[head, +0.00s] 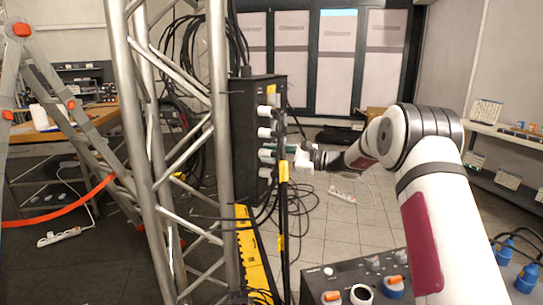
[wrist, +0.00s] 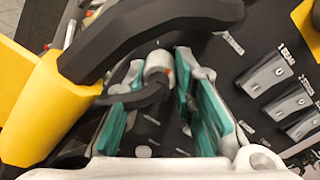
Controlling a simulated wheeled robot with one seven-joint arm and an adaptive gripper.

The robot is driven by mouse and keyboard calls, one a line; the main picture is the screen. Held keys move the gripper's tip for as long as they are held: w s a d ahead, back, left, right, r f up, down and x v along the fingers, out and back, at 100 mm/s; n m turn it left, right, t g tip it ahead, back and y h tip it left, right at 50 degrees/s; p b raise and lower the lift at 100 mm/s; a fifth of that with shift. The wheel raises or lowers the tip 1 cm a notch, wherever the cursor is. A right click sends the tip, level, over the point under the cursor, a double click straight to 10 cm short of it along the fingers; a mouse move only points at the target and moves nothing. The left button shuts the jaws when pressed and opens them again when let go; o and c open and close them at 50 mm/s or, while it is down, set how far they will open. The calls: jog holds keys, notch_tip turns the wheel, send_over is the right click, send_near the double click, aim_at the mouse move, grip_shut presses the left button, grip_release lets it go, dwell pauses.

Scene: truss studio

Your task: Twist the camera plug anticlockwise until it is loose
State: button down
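My gripper (head: 283,152) reaches from the right to the plug side of a black box (head: 248,95) mounted by the truss. In the wrist view my gripper (wrist: 158,85) has its teal-padded fingers apart. A grey plug (wrist: 157,63) with a red mark and a black cable sits between the fingertips, with a narrow gap visible on its right. I see no firm hold on it. Several pale plugs (head: 264,132) stand in a column on the box in the head view. I cannot read which one is labelled camera.
A thick black cable (wrist: 150,30) and a yellow part (wrist: 35,110) crowd the fingers in the wrist view. Labelled switches (wrist: 262,75) lie to the right. The silver truss (head: 220,150) stands left of the box. A control panel (head: 345,275) sits low in front.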

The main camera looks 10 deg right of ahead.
jog(key=shift+n+b, duration=0.4)
jog(key=n+b, duration=0.7)
jog(key=n, duration=0.1)
dwell(0.6)
jog(key=c, duration=1.3)
grip_release()
jog(key=shift+c, duration=0.2)
jog(key=v, duration=1.2)
jog(key=shift+r, duration=0.15)
